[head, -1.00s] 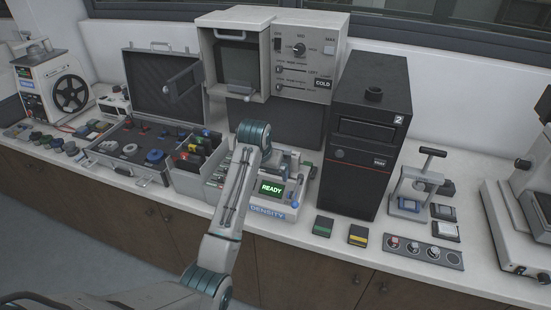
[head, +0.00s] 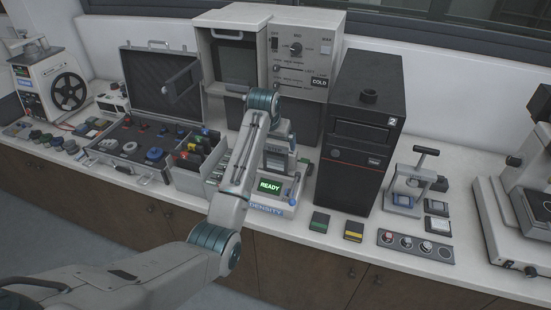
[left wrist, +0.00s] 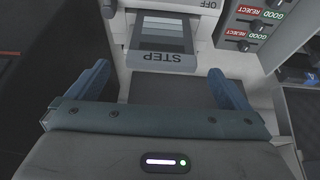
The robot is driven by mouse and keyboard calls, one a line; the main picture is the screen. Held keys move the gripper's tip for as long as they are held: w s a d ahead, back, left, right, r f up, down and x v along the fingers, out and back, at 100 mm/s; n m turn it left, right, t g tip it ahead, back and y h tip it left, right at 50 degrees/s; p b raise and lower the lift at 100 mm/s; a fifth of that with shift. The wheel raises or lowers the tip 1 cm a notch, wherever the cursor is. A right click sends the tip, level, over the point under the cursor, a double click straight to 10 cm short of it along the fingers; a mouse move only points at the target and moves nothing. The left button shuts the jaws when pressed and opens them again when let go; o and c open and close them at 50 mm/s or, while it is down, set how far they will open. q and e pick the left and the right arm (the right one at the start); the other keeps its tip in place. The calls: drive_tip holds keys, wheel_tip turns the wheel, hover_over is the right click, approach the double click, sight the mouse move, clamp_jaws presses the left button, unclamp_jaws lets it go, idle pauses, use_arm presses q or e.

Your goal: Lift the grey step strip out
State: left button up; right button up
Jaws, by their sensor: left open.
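The grey step strip (left wrist: 163,45) shows in the left wrist view, lettered STEP, with a row of bands from light to dark grey. It lies in a slot of a pale device, the density unit (head: 270,208) with a READY screen in the head view. My left gripper (left wrist: 160,84) is open and empty. Its two blue fingers are spread on either side below the strip's lettered end, apart from it. In the head view my left gripper (head: 278,152) is over the density unit, and the strip cannot be made out there.
A black tower (head: 364,140) stands right of the density unit. A grey cabinet (head: 300,60) stands behind. Green and yellow-striped blocks (head: 319,222) lie in front of the tower.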

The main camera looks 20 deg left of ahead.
sight(275, 147)
use_arm(q)
drive_tip(key=x, duration=0.1)
drive_tip(key=p+x, duration=0.1)
drive_tip(key=shift+w+a+f, duration=0.1)
drive_tip(key=shift+w+f, duration=0.15)
drive_tip(key=shift+w, duration=0.2)
drive_tip(key=shift+w+f, duration=0.1)
drive_tip(key=shift+f, duration=0.2)
use_arm(e)
drive_tip(key=shift+d+r, duration=0.25)
drive_tip(key=shift+r, duration=0.35)
drive_tip(key=shift+d+r, duration=0.2)
drive_tip(key=shift+r, duration=0.35)
use_arm(q)
drive_tip(key=c, duration=1.3)
drive_tip(key=shift+r, duration=0.3)
drive_tip(key=shift+c, duration=0.2)
wheel_tip(275, 147, up, 9)
drive_tip(key=b, duration=0.4)
drive_tip(key=shift+r, duration=0.2)
use_arm(e)
drive_tip(key=f, duration=0.4)
drive_tip(key=shift+a+f, duration=0.2)
drive_tip(key=shift+f, duration=0.2)
drive_tip(key=shift+d, duration=0.1)
